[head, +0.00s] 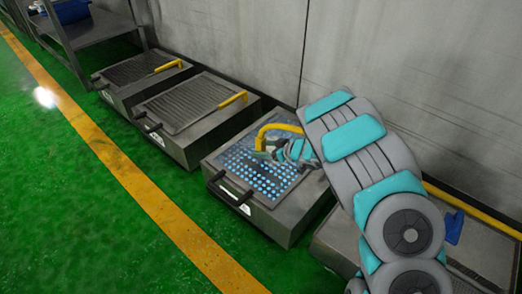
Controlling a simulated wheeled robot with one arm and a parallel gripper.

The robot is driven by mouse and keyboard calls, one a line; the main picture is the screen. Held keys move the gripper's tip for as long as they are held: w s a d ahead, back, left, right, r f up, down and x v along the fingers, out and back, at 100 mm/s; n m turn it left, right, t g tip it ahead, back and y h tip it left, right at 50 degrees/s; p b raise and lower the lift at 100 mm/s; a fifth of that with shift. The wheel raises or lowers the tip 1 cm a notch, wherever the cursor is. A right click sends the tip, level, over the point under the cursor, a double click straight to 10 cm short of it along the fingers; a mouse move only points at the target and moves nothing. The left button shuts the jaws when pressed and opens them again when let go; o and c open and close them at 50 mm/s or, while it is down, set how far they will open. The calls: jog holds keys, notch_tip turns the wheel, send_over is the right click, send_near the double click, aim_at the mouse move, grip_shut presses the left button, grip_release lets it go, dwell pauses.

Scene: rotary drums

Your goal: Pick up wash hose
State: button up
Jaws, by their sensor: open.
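A yellow curved tube (266,130), which looks like the wash hose, arches over the back of a metal box (283,222) with a lit, perforated blue top. My gripper (264,153) is open over this top, close beside the tube's lower end. I cannot tell whether the fingers touch the tube or stand around it. My arm comes in from the right and hides the box's back right part and possibly some of the tube.
Two similar boxes with slatted tops and yellow bars (232,100) stand to the left. A yellow pipe (480,212) and a blue part (454,227) are at the right, partly behind my arm. A wall (230,35) is close behind. The green floor (80,220) in front is clear.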

aim_at(257, 148)
jog(key=b+x, duration=0.1)
jog(key=x, duration=0.3)
jog(key=shift+a, duration=0.2)
jog(key=shift+w+a+f, duration=0.1)
jog(key=shift+w+a, duration=0.25)
jog(key=shift+c, duration=0.2)
grip_shut()
